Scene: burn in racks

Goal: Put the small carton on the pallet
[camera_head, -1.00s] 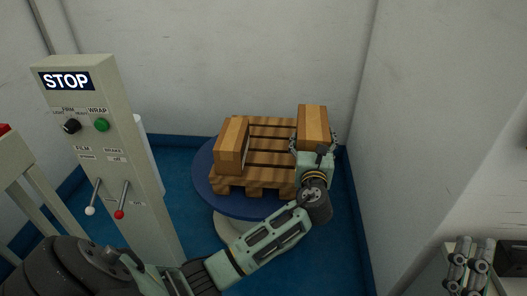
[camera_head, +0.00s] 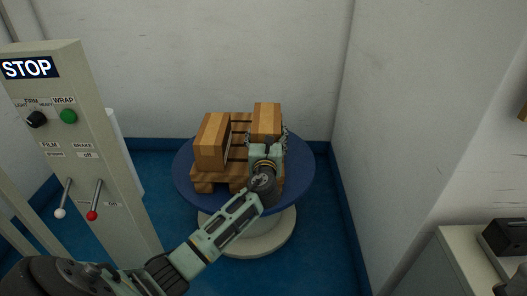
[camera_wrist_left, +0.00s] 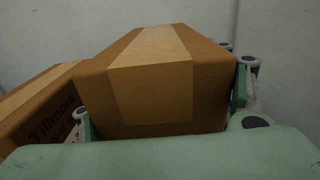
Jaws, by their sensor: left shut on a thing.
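The small carton (camera_head: 266,120), brown with a lighter tape strip, is in my left gripper (camera_head: 266,148). It is over the right part of the wooden pallet (camera_head: 205,187) in the head view; whether it touches the slats is hidden. In the left wrist view the carton (camera_wrist_left: 155,75) fills the middle, with gripper fingers (camera_wrist_left: 165,105) at both its sides. My left gripper is shut on it. My right gripper is out of view.
Another carton (camera_head: 211,142) stands on the pallet's left side, a narrow gap away; its printed side shows in the wrist view (camera_wrist_left: 52,125). The pallet sits on a blue round turntable (camera_head: 300,172). A STOP control post (camera_head: 85,150) stands left, walls behind and right.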

